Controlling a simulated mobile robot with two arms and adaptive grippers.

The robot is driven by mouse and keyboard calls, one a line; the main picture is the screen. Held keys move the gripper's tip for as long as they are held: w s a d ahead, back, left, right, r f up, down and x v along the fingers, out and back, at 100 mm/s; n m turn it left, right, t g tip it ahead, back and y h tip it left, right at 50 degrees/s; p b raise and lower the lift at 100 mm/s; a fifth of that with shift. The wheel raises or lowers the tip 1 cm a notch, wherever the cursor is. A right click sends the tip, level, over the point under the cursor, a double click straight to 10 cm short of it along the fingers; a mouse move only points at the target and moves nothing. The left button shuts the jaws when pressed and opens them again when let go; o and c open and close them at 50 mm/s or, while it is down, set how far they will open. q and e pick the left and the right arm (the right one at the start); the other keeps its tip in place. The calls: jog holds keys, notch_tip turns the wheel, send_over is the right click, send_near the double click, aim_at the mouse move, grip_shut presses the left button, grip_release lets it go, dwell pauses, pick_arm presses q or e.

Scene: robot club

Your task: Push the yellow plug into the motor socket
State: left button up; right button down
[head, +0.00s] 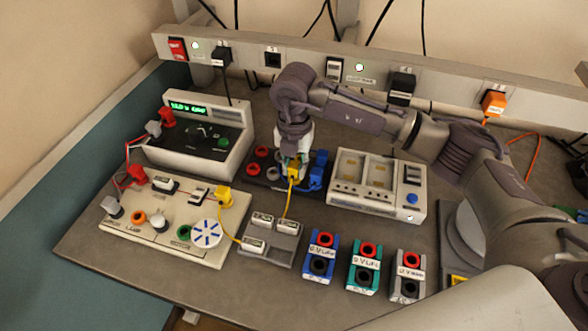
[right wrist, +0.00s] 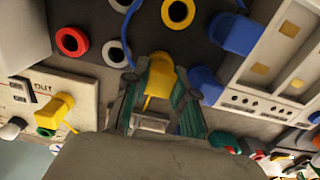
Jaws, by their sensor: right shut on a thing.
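My right gripper (head: 291,160) is over the dark socket panel and shut on a yellow plug (head: 294,173). In the right wrist view the yellow plug (right wrist: 157,75) sits between the two fingers (right wrist: 158,98), with its yellow lead trailing back toward the camera. A yellow-ringed socket (right wrist: 178,12) shows beyond the plug, apart from it in the picture. Whether the plug's tip touches the panel is hidden. The fan-like motor disc (head: 206,233) is on the cream board at lower left, and another yellow plug (head: 224,197) stands beside it. I cannot tell which socket is the motor socket. My left gripper is not in view.
Blue plugs (head: 316,177) stand close right of my right gripper. Red (right wrist: 72,42) and white (right wrist: 113,55) ringed sockets lie left of it. A white module (head: 376,202) stands right, a display box (head: 200,137) left. A battery holder (head: 270,246) is in front.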

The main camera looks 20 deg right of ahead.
aim_at(295, 165)
jog(key=shift+r+p, duration=0.45)
jog(key=shift+r, duration=0.45)
jog(key=shift+r+p, duration=0.95)
jog(key=shift+r, duration=0.75)
